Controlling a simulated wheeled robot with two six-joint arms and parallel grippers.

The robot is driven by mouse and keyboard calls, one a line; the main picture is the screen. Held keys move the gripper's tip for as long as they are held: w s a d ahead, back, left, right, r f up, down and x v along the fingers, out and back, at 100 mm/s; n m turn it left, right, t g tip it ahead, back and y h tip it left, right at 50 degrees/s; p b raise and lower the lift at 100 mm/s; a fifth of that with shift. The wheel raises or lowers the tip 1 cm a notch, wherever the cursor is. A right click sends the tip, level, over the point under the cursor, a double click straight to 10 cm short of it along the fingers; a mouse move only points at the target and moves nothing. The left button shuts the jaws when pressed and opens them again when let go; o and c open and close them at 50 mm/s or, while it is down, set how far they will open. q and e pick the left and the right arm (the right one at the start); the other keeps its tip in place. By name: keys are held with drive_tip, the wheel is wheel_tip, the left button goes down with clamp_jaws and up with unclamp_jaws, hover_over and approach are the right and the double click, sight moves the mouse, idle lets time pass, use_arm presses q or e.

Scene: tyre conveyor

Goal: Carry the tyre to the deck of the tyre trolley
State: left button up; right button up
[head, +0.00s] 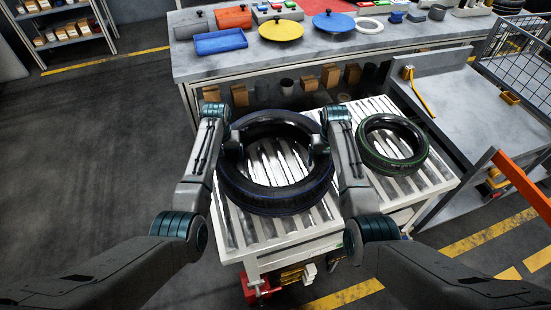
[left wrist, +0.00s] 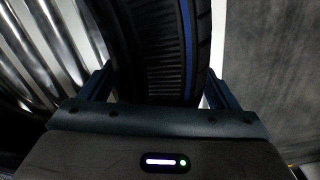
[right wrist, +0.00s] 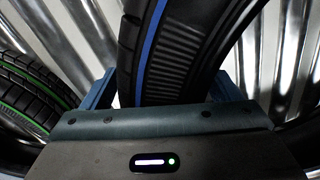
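The large black tyre with a blue stripe (head: 275,200) lies flat over the roller conveyor (head: 245,252); whether it rests or is slightly raised cannot be told. My left gripper (head: 232,148) straddles its left wall, and my right gripper (head: 320,142) its right wall. In the left wrist view the tyre (left wrist: 155,50) fills the space between the fingers, their tips against its edges. The right wrist view shows the tyre (right wrist: 170,60) between the right fingers in the same way. The trolley deck cannot be clearly identified.
A smaller green-striped tyre (head: 393,145) lies on the conveyor, close right of my right gripper. A workbench (head: 200,70) with coloured lids and trays stands behind. A grey metal table (head: 470,110) and an orange bar (head: 520,185) are at right. The floor at left is clear.

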use_arm(q)
clamp_jaws()
use_arm(e)
clamp_jaws()
use_arm(q)
drive_tip(key=shift+w+r, duration=0.15)
drive_tip(key=shift+r, duration=0.1)
use_arm(e)
drive_tip(key=shift+w+r, duration=0.15)
drive_tip(key=shift+r, duration=0.05)
use_arm(q)
drive_tip(key=shift+w, duration=0.1)
use_arm(e)
drive_tip(key=shift+w, duration=0.1)
